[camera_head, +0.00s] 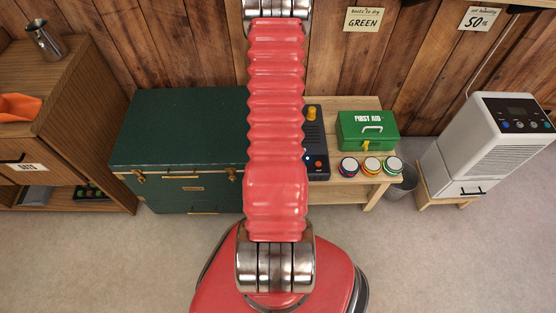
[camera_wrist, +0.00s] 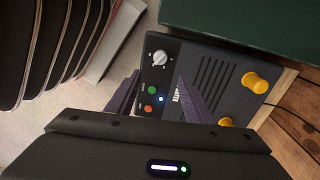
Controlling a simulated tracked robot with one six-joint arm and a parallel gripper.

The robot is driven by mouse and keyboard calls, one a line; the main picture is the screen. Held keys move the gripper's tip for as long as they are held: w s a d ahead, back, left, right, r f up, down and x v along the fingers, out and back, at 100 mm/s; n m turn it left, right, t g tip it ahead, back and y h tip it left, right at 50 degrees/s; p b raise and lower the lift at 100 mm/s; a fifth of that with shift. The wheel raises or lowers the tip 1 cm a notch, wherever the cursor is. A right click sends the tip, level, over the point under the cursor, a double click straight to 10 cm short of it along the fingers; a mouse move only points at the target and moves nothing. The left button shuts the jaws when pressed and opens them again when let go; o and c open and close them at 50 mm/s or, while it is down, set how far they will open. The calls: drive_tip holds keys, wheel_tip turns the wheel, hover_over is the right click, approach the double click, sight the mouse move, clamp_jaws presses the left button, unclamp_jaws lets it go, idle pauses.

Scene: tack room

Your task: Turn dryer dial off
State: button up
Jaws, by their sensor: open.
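The dryer is a dark grey box with slots and two yellow pegs; it shows in the wrist view (camera_wrist: 215,72) and, partly behind my arm, in the head view (camera_head: 314,130). Its white round dial (camera_wrist: 159,58) is on the panel, with small marks around it; I cannot read its setting. A green button (camera_wrist: 153,90), an orange-red button (camera_wrist: 149,108) and a lit blue light (camera_wrist: 161,99) sit beside it. My gripper (camera_wrist: 158,77) is open and empty, its purple fingers either side of the panel in the picture, apart from the dial. The head view does not show my gripper.
A green chest (camera_head: 180,130) stands left of the dryer. A first aid box (camera_head: 367,130) and three round tins (camera_head: 371,166) share the wooden bench (camera_head: 347,192). A white dehumidifier (camera_head: 490,145) stands at right. A note (camera_head: 363,19) reads GREEN. The front floor is clear.

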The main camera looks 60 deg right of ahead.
drive_tip(key=shift+f, duration=0.15)
drive_tip(key=shift+s+a+f, duration=0.1)
drive_tip(key=shift+a+f, duration=0.05)
drive_tip(key=shift+f, duration=2.1)
drive_tip(key=shift+s+a+f, duration=0.1)
drive_tip(key=shift+a+f, duration=0.1)
drive_tip(key=shift+f, duration=2.05)
drive_tip(key=shift+s+a+f, duration=0.1)
drive_tip(key=shift+a+f, duration=0.05)
drive_tip(key=shift+f, duration=2.1)
drive_tip(key=c, duration=1)
drive_tip(key=shift+a, duration=0.2)
drive_tip(key=shift+c, duration=0.2)
